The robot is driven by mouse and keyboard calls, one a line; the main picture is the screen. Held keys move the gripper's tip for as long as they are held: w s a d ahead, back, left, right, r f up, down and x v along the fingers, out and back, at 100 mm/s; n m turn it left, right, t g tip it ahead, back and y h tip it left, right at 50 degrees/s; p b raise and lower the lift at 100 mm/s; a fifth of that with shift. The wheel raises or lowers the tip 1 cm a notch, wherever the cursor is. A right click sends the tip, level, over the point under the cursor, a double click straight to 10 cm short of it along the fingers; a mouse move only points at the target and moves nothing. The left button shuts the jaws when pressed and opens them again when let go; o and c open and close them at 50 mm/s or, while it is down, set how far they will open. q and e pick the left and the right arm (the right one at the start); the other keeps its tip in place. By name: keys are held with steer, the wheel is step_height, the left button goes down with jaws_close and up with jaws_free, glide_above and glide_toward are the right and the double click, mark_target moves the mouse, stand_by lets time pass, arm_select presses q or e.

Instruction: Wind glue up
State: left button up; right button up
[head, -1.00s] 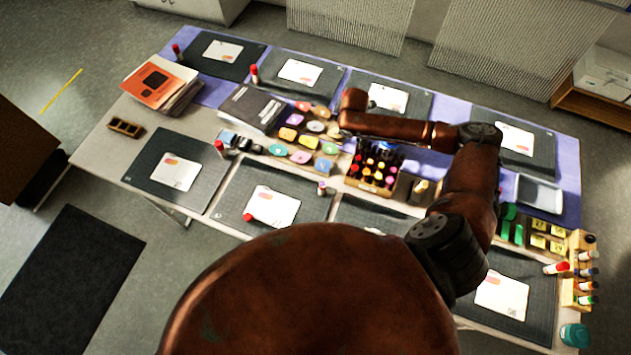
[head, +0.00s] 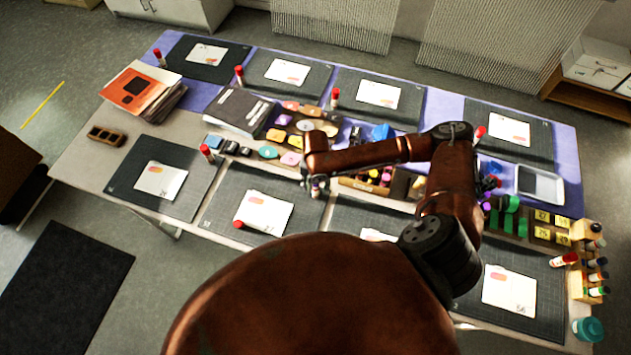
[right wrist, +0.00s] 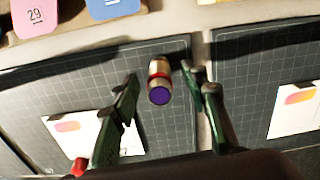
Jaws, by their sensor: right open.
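An uncapped glue stick (right wrist: 159,82) with a purple end and a red ring stands on a dark gridded mat (right wrist: 70,75), near the mat's top edge. My right gripper (right wrist: 161,76) is open, with one green finger on each side of the stick and gaps between. In the head view the stick (head: 316,190) shows just below the end of my right arm, which hides part of the gripper. A white card (head: 264,213) lies on the same mat. My left gripper is not in view.
Several red-capped glue sticks (head: 206,152) stand on or by other mats. A red cap (right wrist: 80,167) shows by the card. Colored pads (head: 290,158) and a wooden caddy (head: 366,184) lie behind the mat. Bottles (head: 597,262) stand in a rack at right.

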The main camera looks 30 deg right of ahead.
steer(key=shift+f, duration=0.75)
steer(key=shift+c, duration=0.5)
steer(key=c, duration=1)
